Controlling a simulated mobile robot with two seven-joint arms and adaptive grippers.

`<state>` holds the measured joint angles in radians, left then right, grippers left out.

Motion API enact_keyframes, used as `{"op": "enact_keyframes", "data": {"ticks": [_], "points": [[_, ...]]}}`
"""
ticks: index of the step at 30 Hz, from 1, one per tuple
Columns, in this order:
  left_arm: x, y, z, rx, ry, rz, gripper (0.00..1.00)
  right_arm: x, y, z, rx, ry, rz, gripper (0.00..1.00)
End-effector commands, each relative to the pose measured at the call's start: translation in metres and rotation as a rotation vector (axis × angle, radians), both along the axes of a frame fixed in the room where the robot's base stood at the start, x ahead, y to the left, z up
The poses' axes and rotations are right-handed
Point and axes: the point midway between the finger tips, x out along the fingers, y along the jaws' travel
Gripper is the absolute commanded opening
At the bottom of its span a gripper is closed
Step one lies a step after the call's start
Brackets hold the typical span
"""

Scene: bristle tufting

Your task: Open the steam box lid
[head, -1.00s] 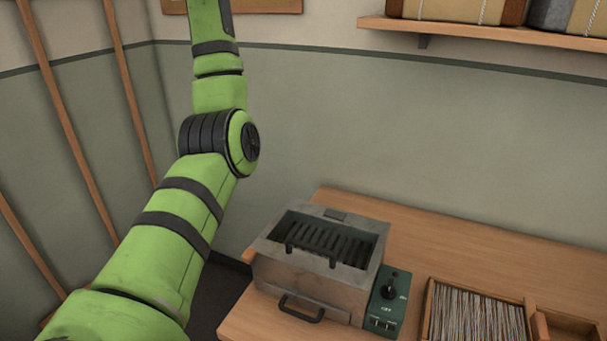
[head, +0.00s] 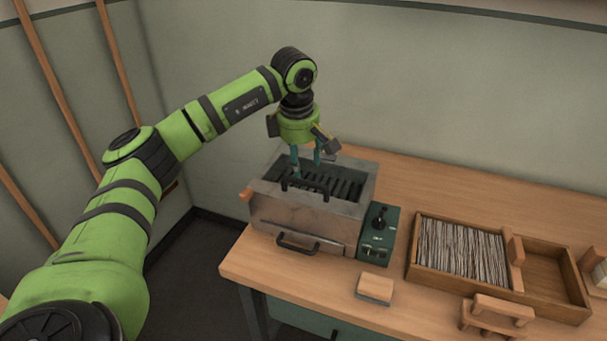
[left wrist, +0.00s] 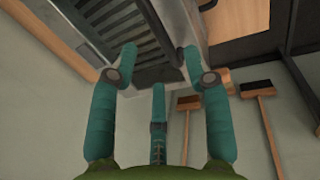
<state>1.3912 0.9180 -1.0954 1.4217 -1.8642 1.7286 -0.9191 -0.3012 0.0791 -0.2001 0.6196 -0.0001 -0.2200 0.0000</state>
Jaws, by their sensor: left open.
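The steam box (head: 290,213) is a grey metal box at the table's left end. Dark slats lie in its recessed top, with a dark bar handle (head: 305,187) across their front edge. Another dark handle (head: 297,245) is on its front face. I cannot tell which part is the lid. My left gripper (head: 307,170) points down over the back part of the box, its teal fingers apart and empty. In the left wrist view, the open fingers (left wrist: 158,72) are near the box's metal edge (left wrist: 185,22); contact cannot be told. My right gripper is out of view.
A green control unit (head: 378,235) with a black lever stands right of the box. A wooden tray (head: 413,255) of bristles, a small block (head: 375,287) and a wooden stand (head: 497,310) are further right and in front. Brushes (left wrist: 255,88) hang on the wall.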

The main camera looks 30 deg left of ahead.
Motion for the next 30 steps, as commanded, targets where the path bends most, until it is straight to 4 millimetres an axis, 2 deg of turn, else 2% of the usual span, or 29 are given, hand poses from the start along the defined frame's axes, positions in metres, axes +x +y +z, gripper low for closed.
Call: {"op": "enact_keyframes", "data": {"ticks": [6, 10, 15, 21, 22, 25, 26, 30], "points": [[0.005, 0.001, -0.032, -0.002, 0.004, 0.002, 0.49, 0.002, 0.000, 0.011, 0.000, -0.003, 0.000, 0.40], [0.009, 0.001, -0.047, -0.004, 0.002, 0.003, 0.49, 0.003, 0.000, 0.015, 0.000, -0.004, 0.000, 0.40], [0.011, 0.002, -0.056, -0.004, -0.001, 0.002, 0.49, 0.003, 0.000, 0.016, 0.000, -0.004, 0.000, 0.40], [0.011, 0.002, -0.056, -0.004, -0.001, 0.002, 0.49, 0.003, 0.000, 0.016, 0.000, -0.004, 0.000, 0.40], [0.011, 0.002, -0.056, -0.004, -0.001, 0.002, 0.45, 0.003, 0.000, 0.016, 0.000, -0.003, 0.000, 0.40], [0.011, 0.001, -0.056, -0.005, -0.001, 0.003, 0.05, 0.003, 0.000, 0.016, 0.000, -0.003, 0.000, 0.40], [0.011, 0.001, -0.056, -0.005, -0.001, 0.003, 0.00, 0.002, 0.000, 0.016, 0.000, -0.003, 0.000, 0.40], [0.011, 0.001, -0.056, -0.006, 0.000, 0.003, 0.00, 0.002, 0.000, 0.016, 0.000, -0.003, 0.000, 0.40]]}}
